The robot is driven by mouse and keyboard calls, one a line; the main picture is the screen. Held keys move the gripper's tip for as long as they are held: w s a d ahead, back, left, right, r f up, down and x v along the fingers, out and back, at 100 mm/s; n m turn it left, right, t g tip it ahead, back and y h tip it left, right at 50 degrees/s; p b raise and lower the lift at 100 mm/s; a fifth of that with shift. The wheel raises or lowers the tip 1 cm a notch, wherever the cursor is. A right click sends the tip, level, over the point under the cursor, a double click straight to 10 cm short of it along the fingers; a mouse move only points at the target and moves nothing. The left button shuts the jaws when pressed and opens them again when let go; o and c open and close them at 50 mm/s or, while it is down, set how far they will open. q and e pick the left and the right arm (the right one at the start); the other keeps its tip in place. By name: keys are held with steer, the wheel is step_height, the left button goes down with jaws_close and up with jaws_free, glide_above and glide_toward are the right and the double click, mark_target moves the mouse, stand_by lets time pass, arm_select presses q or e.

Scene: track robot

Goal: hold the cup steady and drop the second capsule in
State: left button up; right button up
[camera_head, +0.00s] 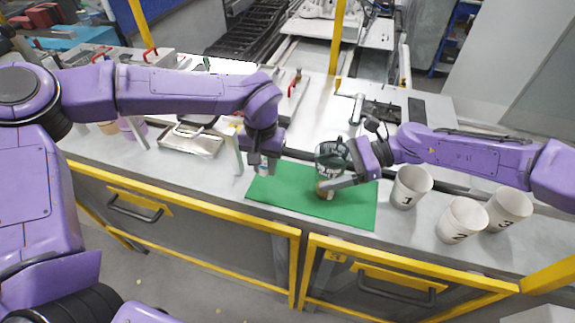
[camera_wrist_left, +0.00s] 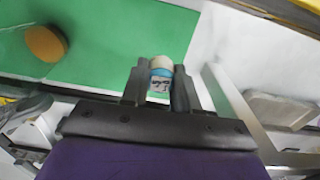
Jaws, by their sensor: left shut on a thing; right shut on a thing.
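My left gripper (camera_head: 264,166) is shut on a small capsule with a pale top and a blue band, above the left end of the green mat (camera_head: 290,200). The capsule shows between the fingers in the left wrist view (camera_wrist_left: 161,75). My right gripper (camera_head: 338,172) is shut at a dark green cup (camera_head: 332,152) with white marking, over the mat; the far finger is hidden. A brown round thing (camera_head: 323,190) is at the mat beside the right fingertip. It also shows as an orange-brown disc in the left wrist view (camera_wrist_left: 46,42).
White cups marked 1 (camera_head: 411,187), 2 (camera_head: 462,220) and 3 (camera_head: 508,208) stand right of the mat. A metal tray (camera_head: 192,142) lies on the left. Yellow-framed drawers line the counter front. The mat's front part is clear.

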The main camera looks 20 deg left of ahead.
steer(key=shift+a, duration=0.1)
steer(key=shift+d, duration=0.3)
steer(key=shift+a, duration=0.1)
arm_select(q)
steer(key=w+d+r+n, duration=0.1)
steer(key=d+r+n, duration=0.4)
steer(key=d+r, duration=1)
step_height(320, 180, up, 3)
steer(key=shift+w+f+n, duration=0.1)
steer(key=shift+w+n, duration=0.05)
steer(key=shift+n, duration=0.15)
arm_select(e)
steer(key=shift+a, duration=0.15)
arm_select(q)
steer(key=shift+d+f, duration=0.1)
step_height(320, 180, down, 6)
steer(key=shift+f, duration=0.2)
